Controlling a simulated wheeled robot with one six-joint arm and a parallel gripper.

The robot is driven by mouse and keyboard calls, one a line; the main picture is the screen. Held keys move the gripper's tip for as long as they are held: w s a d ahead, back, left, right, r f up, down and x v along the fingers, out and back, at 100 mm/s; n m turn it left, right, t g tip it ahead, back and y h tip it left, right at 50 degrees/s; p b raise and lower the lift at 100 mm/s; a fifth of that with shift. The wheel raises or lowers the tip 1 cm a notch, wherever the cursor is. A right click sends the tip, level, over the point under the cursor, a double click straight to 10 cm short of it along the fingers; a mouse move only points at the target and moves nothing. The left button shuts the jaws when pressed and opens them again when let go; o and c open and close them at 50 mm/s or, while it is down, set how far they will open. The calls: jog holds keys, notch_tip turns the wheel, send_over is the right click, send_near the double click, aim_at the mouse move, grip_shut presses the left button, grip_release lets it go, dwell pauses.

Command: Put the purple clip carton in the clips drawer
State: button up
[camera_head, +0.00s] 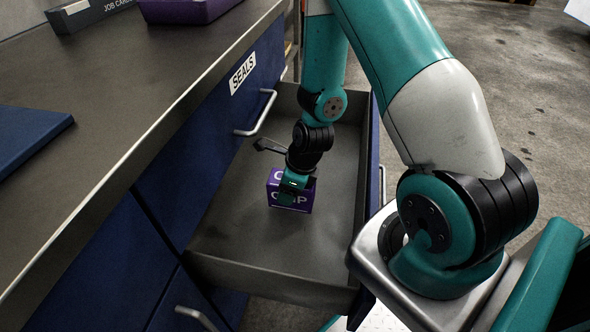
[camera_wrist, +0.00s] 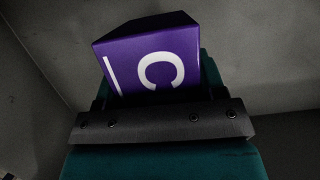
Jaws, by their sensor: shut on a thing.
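The purple clip carton (camera_head: 290,190) has white lettering, partly covered by my gripper. My gripper (camera_head: 294,184) is shut on the carton, pointing down inside an open drawer (camera_head: 250,240). In the wrist view the carton (camera_wrist: 155,62) sits between the jaws (camera_wrist: 160,115), with a white letter C on its face. Whether the carton touches the drawer floor I cannot tell. The drawer is grey inside and otherwise looks empty. Its front faces away to the right, so its own label is hidden.
A closed blue drawer front labelled SEALS (camera_head: 243,73) with a handle (camera_head: 258,115) is to the left of the open drawer. The grey worktop (camera_head: 130,75) holds a purple tray (camera_head: 185,8), a dark JOB CARDS holder (camera_head: 85,12) and a blue flat item (camera_head: 30,138).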

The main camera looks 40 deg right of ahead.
jog(key=w+d, duration=0.2)
jog(key=d, duration=0.1)
jog(key=w+d, duration=0.3)
jog(key=w+d+b, duration=0.1)
jog(key=w+d, duration=0.1)
jog(key=d, duration=0.1)
jog(key=shift+w+d+f, duration=0.1)
jog(key=shift+w+d, duration=0.15)
jog(key=shift+d, duration=0.05)
notch_tip(320, 180, down, 4)
jog(key=shift+r+b, duration=0.25)
jog(key=shift+b, duration=0.5)
jog(key=shift+r, duration=0.1)
jog(key=o, duration=1)
jog(key=p+v, duration=0.3)
jog(key=v, duration=0.9)
jog(key=shift+p, duration=0.35)
